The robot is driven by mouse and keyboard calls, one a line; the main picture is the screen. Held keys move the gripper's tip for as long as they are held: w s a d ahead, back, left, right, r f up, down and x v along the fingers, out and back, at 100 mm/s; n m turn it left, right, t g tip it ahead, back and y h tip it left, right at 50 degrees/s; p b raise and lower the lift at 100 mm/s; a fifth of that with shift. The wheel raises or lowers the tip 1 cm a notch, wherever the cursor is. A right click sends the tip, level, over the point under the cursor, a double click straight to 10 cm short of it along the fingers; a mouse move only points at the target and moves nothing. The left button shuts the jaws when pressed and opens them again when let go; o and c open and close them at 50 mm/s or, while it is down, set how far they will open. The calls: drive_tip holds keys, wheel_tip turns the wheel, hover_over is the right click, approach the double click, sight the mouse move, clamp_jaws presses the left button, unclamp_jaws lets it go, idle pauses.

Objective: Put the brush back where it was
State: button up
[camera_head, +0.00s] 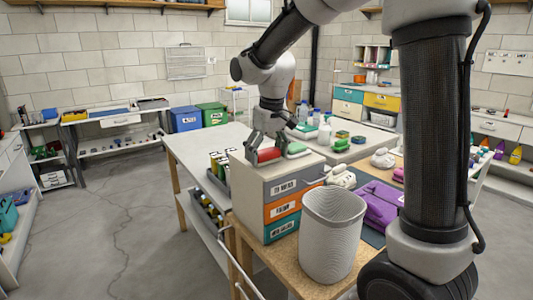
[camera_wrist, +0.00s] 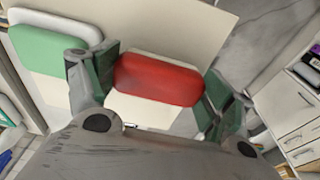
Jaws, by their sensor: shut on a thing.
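My gripper (camera_wrist: 160,78) is shut on a red-topped block with a pale lower part, which I take to be the brush (camera_wrist: 158,80). Its fingers press on the two ends of the block. In the camera_head view, the red brush (camera_head: 264,156) is at the top of a small drawer cabinet (camera_head: 266,188), under my gripper (camera_head: 266,143). I cannot tell whether the brush touches the cabinet top. A similar green-topped white block (camera_head: 297,148) lies just right of it; it also shows at the left in the wrist view (camera_wrist: 55,45).
A white ribbed bin (camera_head: 332,235) stands in front of the cabinet. Batteries or cans (camera_head: 222,162) stand left of the cabinet. The white table (camera_head: 205,143) behind has free room.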

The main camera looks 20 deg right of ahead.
sight(270, 154)
drive_tip(key=shift+f, duration=0.1)
drive_tip(key=o, duration=0.9)
wheel_tip(270, 154, up, 11)
drive_tip(key=s, duration=0.2)
drive_tip(key=s+d+m+t, duration=0.1)
drive_tip(key=s+d+m, duration=0.1)
drive_tip(key=s+d, duration=0.9)
drive_tip(key=shift+m+t, duration=0.8)
drive_tip(key=shift+t, duration=0.1)
drive_tip(key=s+d+f, duration=0.1)
drive_tip(key=s+f, duration=0.1)
drive_tip(key=s, duration=0.2)
drive_tip(key=s+d+f, duration=0.1)
drive_tip(key=s+f, duration=0.1)
drive_tip(key=s, duration=0.2)
drive_tip(key=s+d+f, duration=0.1)
drive_tip(key=s+f, duration=0.1)
drive_tip(key=s, duration=0.3)
drive_tip(key=shift+s+d, duration=0.1)
drive_tip(key=shift+d, duration=0.3)
